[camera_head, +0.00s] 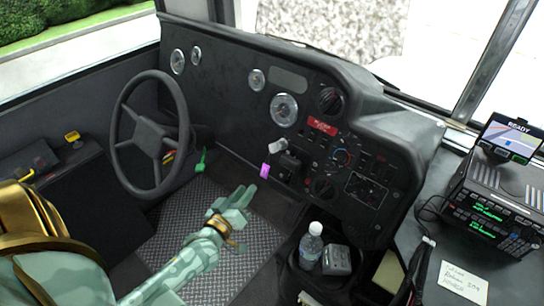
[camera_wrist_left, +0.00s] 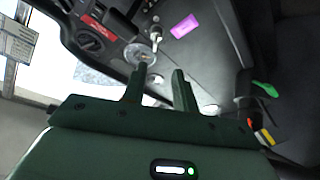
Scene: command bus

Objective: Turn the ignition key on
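A purple tag (camera_head: 265,171) hangs on the dashboard right of the steering wheel, just below a pale grey knob-like piece (camera_head: 277,146), which may be the ignition key's head. In the left wrist view the purple tag (camera_wrist_left: 184,26) and a small metallic key-like piece (camera_wrist_left: 155,34) show beyond the fingertips. My left gripper (camera_head: 247,194) is below and slightly left of the tag, apart from it. In the left wrist view its two fingers (camera_wrist_left: 158,82) are spread with nothing between them. My right gripper is not in view.
The steering wheel (camera_head: 150,134) stands left, with a green lever (camera_head: 201,161) beside it. A water bottle (camera_head: 311,246) stands on the console to the right of my left arm. A radio unit (camera_head: 497,205) sits far right.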

